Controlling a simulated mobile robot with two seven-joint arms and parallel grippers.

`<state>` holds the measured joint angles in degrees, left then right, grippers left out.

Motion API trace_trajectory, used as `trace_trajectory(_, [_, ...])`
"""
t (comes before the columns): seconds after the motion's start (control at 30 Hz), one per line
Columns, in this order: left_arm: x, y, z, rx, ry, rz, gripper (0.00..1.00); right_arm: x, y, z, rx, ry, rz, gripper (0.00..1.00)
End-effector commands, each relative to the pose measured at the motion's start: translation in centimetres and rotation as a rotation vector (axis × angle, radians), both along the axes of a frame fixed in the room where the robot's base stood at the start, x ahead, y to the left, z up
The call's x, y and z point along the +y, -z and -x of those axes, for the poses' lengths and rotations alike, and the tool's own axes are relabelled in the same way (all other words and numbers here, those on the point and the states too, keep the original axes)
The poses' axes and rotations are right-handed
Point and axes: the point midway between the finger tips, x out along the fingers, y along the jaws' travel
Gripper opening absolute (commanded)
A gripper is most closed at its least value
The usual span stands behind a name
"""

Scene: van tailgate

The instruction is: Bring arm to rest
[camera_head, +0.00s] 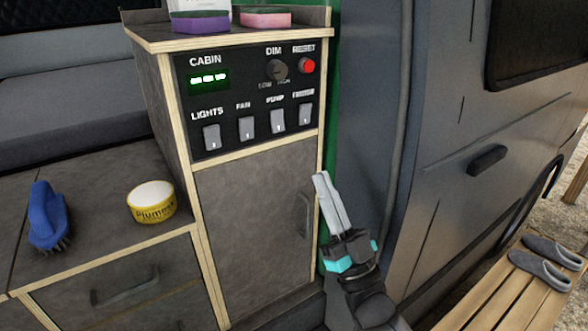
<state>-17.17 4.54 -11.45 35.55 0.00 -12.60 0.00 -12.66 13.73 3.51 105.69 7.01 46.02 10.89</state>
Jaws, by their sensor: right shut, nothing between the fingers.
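My right gripper (321,178) is in front of the right edge of the cabinet door (255,230), beside the door's handle. Its pale fingers point up and slightly left. The fingers are together with nothing between them. The right arm comes in from the bottom edge, right of the middle. My left gripper and arm are not in the head view.
A control panel (240,142) with switches, a dial and a red button (307,66) is above the door. A blue brush (47,217) and a yellow tub (152,202) are on the left counter. Slippers (548,252) lie on a slatted bench at right.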

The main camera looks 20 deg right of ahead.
Motion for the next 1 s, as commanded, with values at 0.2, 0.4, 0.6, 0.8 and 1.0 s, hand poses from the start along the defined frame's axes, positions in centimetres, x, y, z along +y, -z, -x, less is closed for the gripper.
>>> trace_trajectory(0.2, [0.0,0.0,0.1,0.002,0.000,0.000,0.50,0.0,0.7,-0.3,0.022,0.003,-0.001,0.00])
trace_trajectory(0.4, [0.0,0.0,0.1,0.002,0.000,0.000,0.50,0.0,8.8,-3.0,0.278,0.037,0.005,0.00])
trace_trajectory(0.6, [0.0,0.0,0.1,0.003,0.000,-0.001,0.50,0.6,22.9,-3.7,0.687,0.073,0.037,0.00])
trace_trajectory(0.8, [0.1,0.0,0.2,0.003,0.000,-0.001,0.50,1.7,36.5,0.1,1.080,0.084,0.089,0.00])
trace_trajectory(1.0, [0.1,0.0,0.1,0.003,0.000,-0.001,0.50,3.0,48.1,8.0,1.462,0.075,0.162,0.00])
